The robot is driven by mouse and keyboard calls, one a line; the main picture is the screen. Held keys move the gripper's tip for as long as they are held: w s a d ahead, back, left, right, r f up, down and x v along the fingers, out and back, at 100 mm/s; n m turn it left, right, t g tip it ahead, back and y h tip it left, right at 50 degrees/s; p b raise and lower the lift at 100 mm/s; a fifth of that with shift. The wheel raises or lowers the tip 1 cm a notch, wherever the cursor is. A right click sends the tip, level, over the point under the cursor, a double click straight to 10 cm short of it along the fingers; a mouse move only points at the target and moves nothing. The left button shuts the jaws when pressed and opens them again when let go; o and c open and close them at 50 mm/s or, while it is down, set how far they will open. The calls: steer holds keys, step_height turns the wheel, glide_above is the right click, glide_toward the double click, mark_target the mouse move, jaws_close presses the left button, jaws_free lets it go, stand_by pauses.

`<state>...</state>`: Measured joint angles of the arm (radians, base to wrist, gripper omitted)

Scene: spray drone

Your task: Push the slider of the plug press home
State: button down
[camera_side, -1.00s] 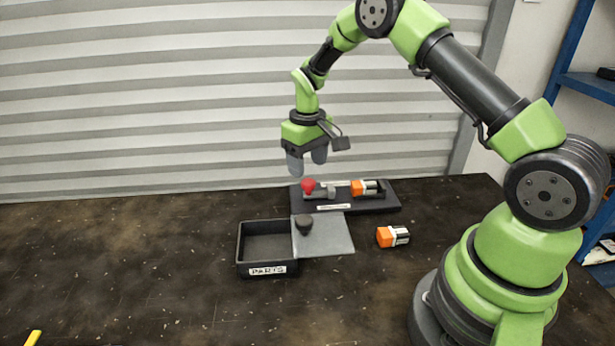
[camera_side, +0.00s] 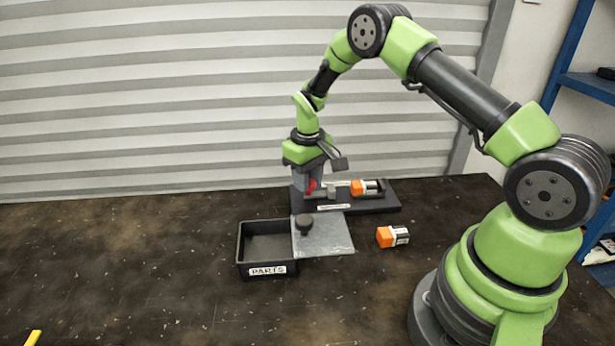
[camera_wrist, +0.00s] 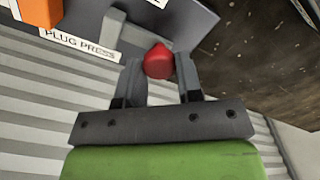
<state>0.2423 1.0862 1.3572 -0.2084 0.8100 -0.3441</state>
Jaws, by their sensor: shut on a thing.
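The slider's red knob (camera_side: 312,186) is at the press's left end. My gripper (camera_side: 306,187) is down at that end, shut on the knob. The wrist view shows the red knob (camera_wrist: 159,62) between my two fingers (camera_wrist: 160,75), and the press's label (camera_wrist: 80,44). The slider's grey body (camera_side: 331,191) sits just right of the knob, apart from the plug part.
A black parts bin (camera_side: 268,270) stands in front, its grey lid (camera_side: 328,238) with a dark knob lying over its right side. A second orange-and-white part (camera_side: 392,236) lies right of the lid. The table's left is mostly clear.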

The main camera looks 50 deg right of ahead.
mark_target(332, 186)
steer(key=shift+s+d, duration=1.95)
steer(key=shift+s, duration=0.05)
steer(key=c, duration=0.8)
jaws_free()
steer(key=shift+w, duration=0.1)
steer(key=shift+r, duration=0.15)
step_height(332, 186, up, 10)
steer(key=shift+f, duration=0.2)
steer(key=shift+a+r, duration=0.1)
